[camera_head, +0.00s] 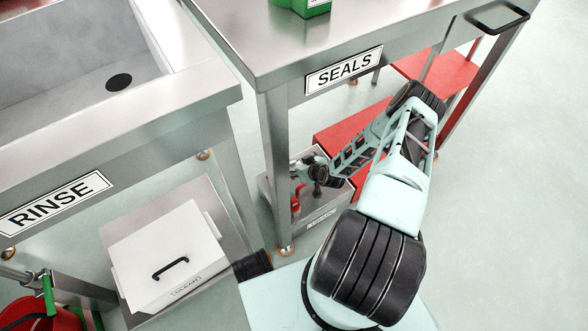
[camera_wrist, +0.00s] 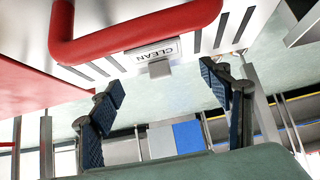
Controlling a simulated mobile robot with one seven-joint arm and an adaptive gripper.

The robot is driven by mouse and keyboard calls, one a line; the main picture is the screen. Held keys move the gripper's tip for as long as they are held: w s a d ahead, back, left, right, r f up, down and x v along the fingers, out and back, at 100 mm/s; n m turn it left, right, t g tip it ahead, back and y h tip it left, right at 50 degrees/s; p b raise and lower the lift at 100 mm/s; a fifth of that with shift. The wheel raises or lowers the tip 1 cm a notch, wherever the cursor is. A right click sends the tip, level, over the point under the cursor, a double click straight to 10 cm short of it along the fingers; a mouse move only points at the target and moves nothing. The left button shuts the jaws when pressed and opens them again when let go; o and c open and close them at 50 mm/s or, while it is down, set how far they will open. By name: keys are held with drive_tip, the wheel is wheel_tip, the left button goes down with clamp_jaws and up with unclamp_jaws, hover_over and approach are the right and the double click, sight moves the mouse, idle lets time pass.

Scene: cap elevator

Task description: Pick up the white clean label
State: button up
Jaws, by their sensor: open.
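A white label reading CLEAN (camera_wrist: 153,52) is on a pale slotted wall in the wrist view, with a small grey block just below it. A small white label (camera_head: 321,217) on the grey crate under the SEALS table may be the same one; its text is too small to read. My gripper (camera_wrist: 166,105) is open and empty, its two dark ribbed fingers wide apart below the label in the picture and not touching it. In the head view my gripper (camera_head: 308,172) is at the crate, partly hidden by my arm.
A red handle (camera_wrist: 135,32) curves close above the label. The grey crate (camera_head: 325,222) stands under the SEALS table (camera_head: 300,45), near a table leg and a red shelf (camera_head: 345,140). A white lidded box (camera_head: 165,250) stands at lower left. Floor at right is clear.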

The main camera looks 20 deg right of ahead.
drive_tip(key=x, duration=0.2)
drive_tip(key=shift+w+f+b, duration=0.25)
drive_tip(key=shift+b, duration=0.1)
drive_tip(key=c, duration=1.7)
